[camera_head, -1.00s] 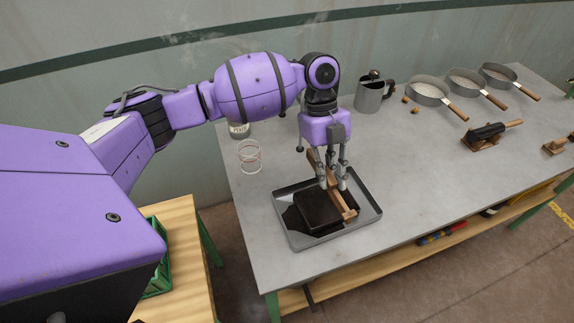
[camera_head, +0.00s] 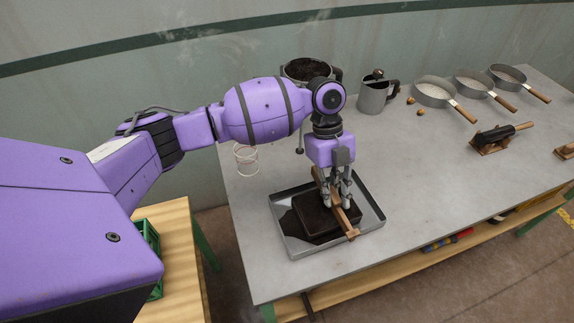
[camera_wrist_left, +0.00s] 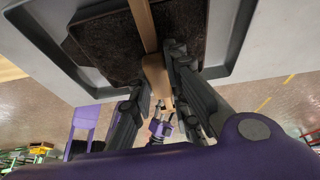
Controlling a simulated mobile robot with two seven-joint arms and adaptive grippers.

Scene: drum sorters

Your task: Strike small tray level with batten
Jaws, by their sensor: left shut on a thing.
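The small tray (camera_head: 326,232) is dark and filled with dark brown soil (camera_head: 313,208). It stands inside a larger shallow grey metal tray (camera_head: 279,225) on the bench. My left gripper (camera_head: 337,203) is shut on the wooden batten (camera_head: 348,226), pointing down over the small tray. The batten lies across the small tray, right of its middle, and appears to rest at its top. In the left wrist view the batten (camera_wrist_left: 143,25) runs between the fingers over the soil (camera_wrist_left: 108,45); the fingers hide part of it.
Dark soil lies in the large tray left of the small tray. A soil-filled pot (camera_head: 306,70) stands behind my arm, with a wire coil (camera_head: 246,160) to its left. A metal jug (camera_head: 375,96) and several sieves (camera_head: 435,92) stand behind. Bench right of the tray is clear.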

